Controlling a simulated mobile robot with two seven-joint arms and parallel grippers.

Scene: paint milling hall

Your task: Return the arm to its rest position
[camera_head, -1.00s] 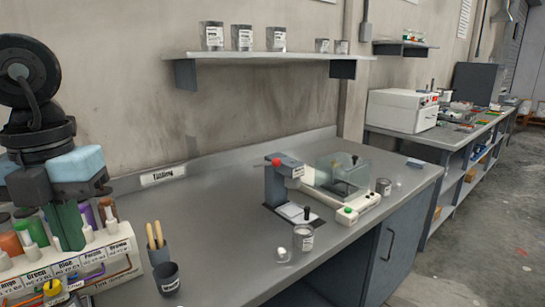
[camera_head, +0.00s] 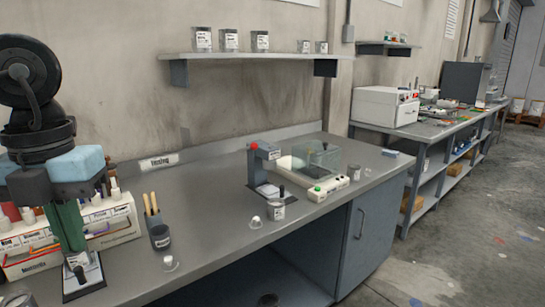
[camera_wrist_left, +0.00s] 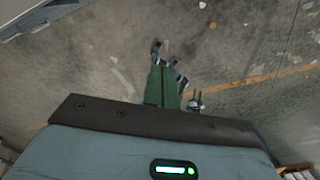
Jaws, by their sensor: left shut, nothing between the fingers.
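My left gripper (camera_head: 74,262) hangs from my black wrist at the left of the head view. It has a blue-grey body and green fingers that point down. The fingers are shut and empty, seen in front of the left end of the bench. In the left wrist view the green fingers (camera_wrist_left: 167,83) are together, with grey concrete floor behind them and nothing held. My right gripper is not in view.
A bottle rack (camera_head: 118,222) shows behind my left fingers. A dark cup (camera_head: 160,238) stands to their right. A mixing device (camera_head: 256,168) and a clear-covered unit (camera_head: 322,160) stand mid-bench. A wall shelf (camera_head: 255,56) hangs above. Floor (camera_head: 450,240) at right is open.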

